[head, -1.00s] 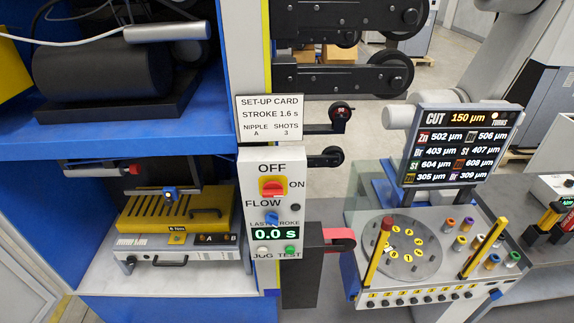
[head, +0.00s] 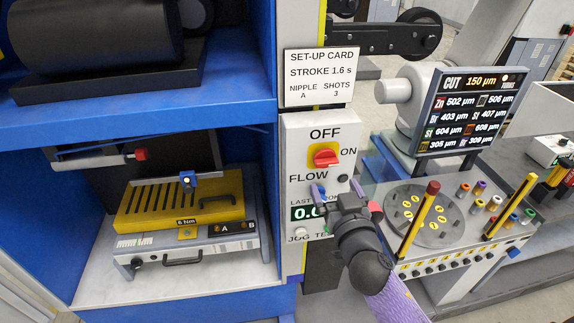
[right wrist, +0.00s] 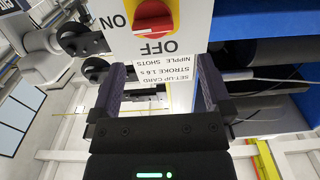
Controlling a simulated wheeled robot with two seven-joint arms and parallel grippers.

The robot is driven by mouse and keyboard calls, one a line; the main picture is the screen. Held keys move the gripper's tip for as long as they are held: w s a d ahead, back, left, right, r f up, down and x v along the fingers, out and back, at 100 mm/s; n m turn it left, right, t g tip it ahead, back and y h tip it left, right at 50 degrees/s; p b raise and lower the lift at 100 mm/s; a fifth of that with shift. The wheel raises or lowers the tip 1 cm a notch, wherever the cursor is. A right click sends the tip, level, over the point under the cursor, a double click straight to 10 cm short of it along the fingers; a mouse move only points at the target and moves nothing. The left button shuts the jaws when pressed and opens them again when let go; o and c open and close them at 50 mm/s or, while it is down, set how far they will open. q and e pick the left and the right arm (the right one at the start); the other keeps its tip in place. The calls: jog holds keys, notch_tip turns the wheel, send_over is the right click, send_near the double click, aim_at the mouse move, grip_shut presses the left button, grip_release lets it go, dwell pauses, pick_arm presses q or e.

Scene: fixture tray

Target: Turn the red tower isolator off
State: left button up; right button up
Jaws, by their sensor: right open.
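The red isolator knob (head: 326,155) sits on a yellow plate on the white control panel (head: 296,135). OFF is printed above it and ON to its right. Its handle lies roughly level, in line with ON. In the right wrist view the knob (right wrist: 153,14) shows upside down at the top edge, beyond the fingertips. My right gripper (head: 338,192) is open and empty, just below the knob in the head view, and partly covers the stroke display (head: 303,213). In the right wrist view its fingers (right wrist: 162,72) stand wide apart. My left gripper is not in view.
A set-up card (head: 319,77) is above the panel. A blue cabinet with a yellow slotted block (head: 180,204) is to the left. A readout screen (head: 468,110) and a round fixture disc (head: 418,225) with upright yellow posts stand to the right.

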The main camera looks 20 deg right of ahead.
aim_at(328, 164)
jog(key=x, duration=0.8)
jog(key=shift+d+p, duration=0.3)
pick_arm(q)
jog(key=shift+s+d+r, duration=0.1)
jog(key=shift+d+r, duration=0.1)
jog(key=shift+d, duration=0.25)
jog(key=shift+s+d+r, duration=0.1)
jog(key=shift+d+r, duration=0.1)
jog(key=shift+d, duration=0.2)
pick_arm(e)
jog(key=shift+w+d, duration=0.2)
jog(key=shift+w, duration=0.1)
jog(key=shift+c, duration=0.5)
jog(key=c, duration=1)
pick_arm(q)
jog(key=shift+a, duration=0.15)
